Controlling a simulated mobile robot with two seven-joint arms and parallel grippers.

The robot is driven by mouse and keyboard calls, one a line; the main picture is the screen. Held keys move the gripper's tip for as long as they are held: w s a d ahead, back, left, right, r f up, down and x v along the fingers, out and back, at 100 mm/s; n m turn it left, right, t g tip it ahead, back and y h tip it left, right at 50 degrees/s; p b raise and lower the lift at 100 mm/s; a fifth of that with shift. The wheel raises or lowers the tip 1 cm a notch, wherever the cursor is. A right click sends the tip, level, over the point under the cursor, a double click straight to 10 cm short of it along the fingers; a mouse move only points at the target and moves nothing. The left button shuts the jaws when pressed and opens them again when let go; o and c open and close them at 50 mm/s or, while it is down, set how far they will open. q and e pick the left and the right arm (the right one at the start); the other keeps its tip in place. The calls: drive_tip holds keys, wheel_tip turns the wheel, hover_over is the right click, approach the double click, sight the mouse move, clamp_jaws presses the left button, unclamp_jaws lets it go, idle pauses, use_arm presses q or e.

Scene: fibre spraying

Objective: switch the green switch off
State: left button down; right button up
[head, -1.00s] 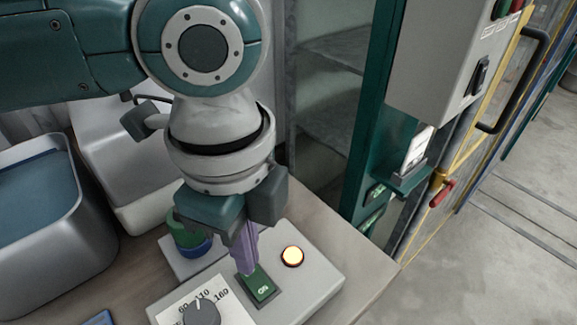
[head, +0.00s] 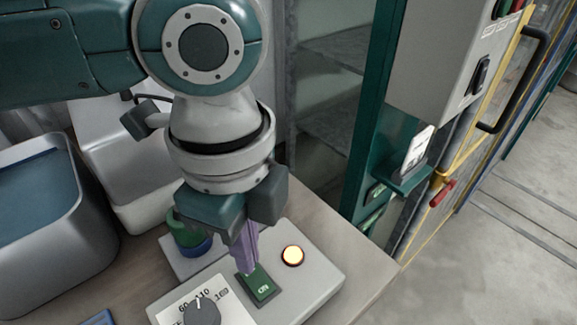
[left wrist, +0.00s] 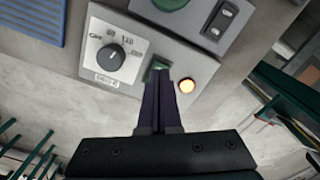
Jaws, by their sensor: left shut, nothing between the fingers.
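The green switch (head: 263,288) sits on a light grey control box (head: 318,285) on the table, with white lettering on its near part. It shows partly in the left wrist view (left wrist: 157,67), with its lower part hidden behind my fingers. My left gripper (head: 246,270) is shut and empty, pointing down. Its purple fingertips are at the far end of the switch, touching it or just above; I cannot tell which. A round orange lamp (head: 292,256) beside the switch is lit. My right gripper is not in view.
A dial (head: 202,311) with a number scale is left of the switch. A green and blue round part (head: 188,236) stands behind. A grey bin (head: 88,215) is at the left. A tall green-framed cabinet (head: 375,110) stands beyond the table's right edge.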

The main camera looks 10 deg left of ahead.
use_arm(q)
drive_tip(key=shift+f+b, duration=0.5)
drive_tip(key=shift+f, duration=0.45)
idle(0.8)
wheel_tip(320, 180, up, 7)
drive_tip(key=p, duration=0.8)
drive_tip(key=shift+r, duration=0.1)
drive_tip(key=shift+d, duration=0.1)
